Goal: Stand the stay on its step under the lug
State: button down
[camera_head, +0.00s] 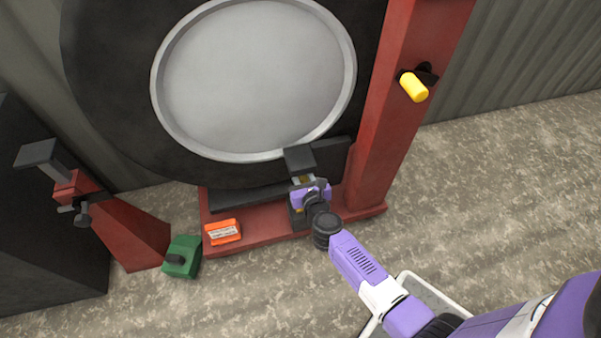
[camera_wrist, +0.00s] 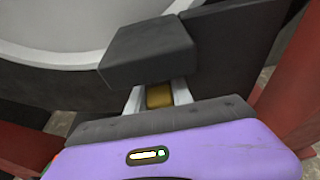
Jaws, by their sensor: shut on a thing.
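The lug, a dark grey block (camera_head: 299,158), juts out below the large grey disc. It also fills the upper middle of the wrist view (camera_wrist: 148,48). My gripper (camera_head: 304,183) is just below and in front of the lug. In the wrist view its two pale fingers (camera_wrist: 157,92) are shut on a brass-yellow piece, seemingly the stay (camera_wrist: 158,97). The stay's upper part shows just under the lug's near edge; I cannot tell whether they touch. Its lower end and the step are hidden behind my gripper.
A red base (camera_head: 270,220) carries an orange box (camera_head: 223,232) left of my gripper. A green block (camera_head: 182,257) is on the floor farther left. A red post (camera_head: 385,110) with a yellow handle (camera_head: 413,87) rises at right. The floor at right is clear.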

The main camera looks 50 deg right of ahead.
jog(key=shift+r, duration=0.1)
jog(key=c, duration=1.1)
grip_release()
jog(key=shift+f, duration=0.2)
